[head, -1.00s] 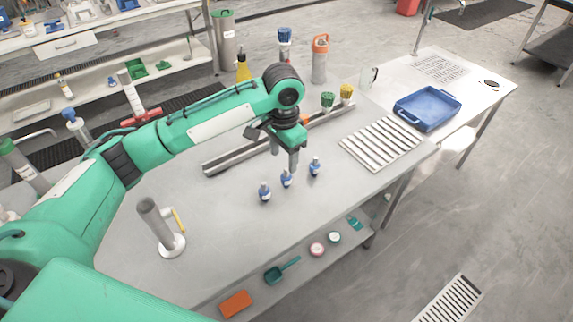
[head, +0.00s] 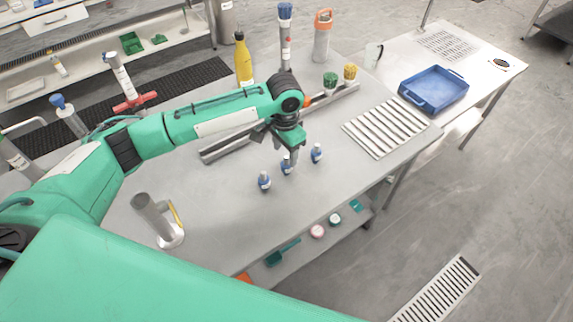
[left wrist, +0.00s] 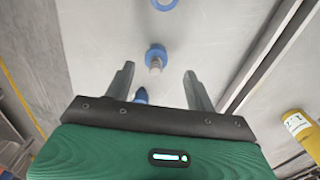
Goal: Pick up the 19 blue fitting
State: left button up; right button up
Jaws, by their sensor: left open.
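Three small blue-and-white fittings stand upright in a slanting row on the grey table: a left one (head: 264,181), a middle one (head: 286,168) and a right one (head: 317,153). Their markings are too small to read, so I cannot tell which is the 19. My left gripper (head: 289,157) points down over the middle fitting, its fingers partly covering that fitting's top. In the left wrist view the open fingers (left wrist: 158,84) are apart, with one blue fitting (left wrist: 156,57) showing just beyond the gap between them. Another blue piece shows by the gripper's palm. My right gripper is not in view.
A metal rail (head: 225,148) lies behind the fittings, with a yellow bottle (head: 243,62) beyond it. A slatted rack (head: 388,127) and a blue tray (head: 433,88) are to the right. A metal cylinder on a white base (head: 158,220) stands at front left. The table front is clear.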

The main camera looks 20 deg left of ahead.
aim_at(286, 157)
pick_arm(q)
jog(key=f, duration=0.3)
jog(key=f+p, duration=0.1)
jog(key=shift+s+d+f, duration=0.15)
jog(key=shift+d+f, duration=0.1)
jog(key=shift+f, duration=0.1)
jog(key=c, duration=1)
jog(key=shift+c, duration=0.4)
jog(key=shift+r, duration=0.15)
